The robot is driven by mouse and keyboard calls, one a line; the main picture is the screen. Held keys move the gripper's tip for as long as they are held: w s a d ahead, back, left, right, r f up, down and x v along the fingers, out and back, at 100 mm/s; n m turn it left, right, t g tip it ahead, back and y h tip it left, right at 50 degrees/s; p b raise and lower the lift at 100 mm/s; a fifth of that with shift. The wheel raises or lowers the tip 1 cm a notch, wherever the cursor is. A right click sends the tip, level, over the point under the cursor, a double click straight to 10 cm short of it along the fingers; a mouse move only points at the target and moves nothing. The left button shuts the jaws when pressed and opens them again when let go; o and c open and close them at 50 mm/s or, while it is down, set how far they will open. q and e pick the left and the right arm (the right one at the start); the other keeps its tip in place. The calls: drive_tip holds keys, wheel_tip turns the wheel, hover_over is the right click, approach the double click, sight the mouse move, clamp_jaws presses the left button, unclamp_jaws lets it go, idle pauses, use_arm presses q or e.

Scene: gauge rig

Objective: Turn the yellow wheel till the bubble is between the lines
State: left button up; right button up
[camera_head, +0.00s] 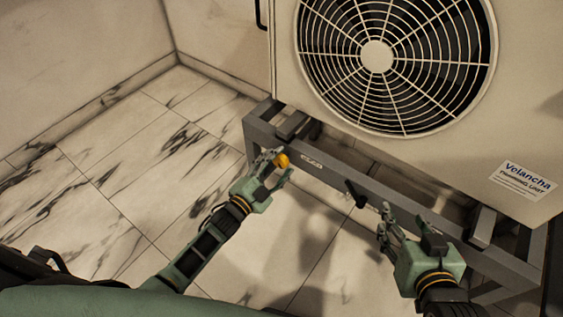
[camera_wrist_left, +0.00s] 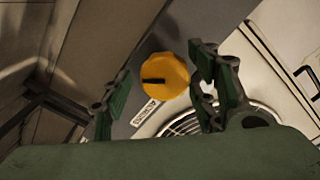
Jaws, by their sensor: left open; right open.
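The yellow wheel (camera_head: 282,160) sits on the front rail of the grey frame under the big fan unit. In the left wrist view the yellow wheel (camera_wrist_left: 161,81) shows face-on with a dark bar mark across it. My left gripper (camera_head: 276,166) is open with its fingers on either side of the wheel; contact cannot be told. In the left wrist view its fingers (camera_wrist_left: 157,88) stand apart from the wheel. A small pale level vial (camera_head: 312,162) is on the rail right of the wheel; its bubble is too small to read. My right gripper (camera_head: 385,222) is open and empty near the rail.
The fan unit (camera_head: 505,100) with a round grille stands on the grey frame (camera_head: 262,133). A black lever-like part (camera_head: 355,193) sticks out from the rail between my grippers. The tiled floor (camera_head: 130,190) at left is clear.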

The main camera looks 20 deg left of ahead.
use_arm(q)
drive_tip(key=v, duration=1)
drive_tip(key=shift+s, duration=0.3)
drive_tip(key=shift+r, duration=0.1)
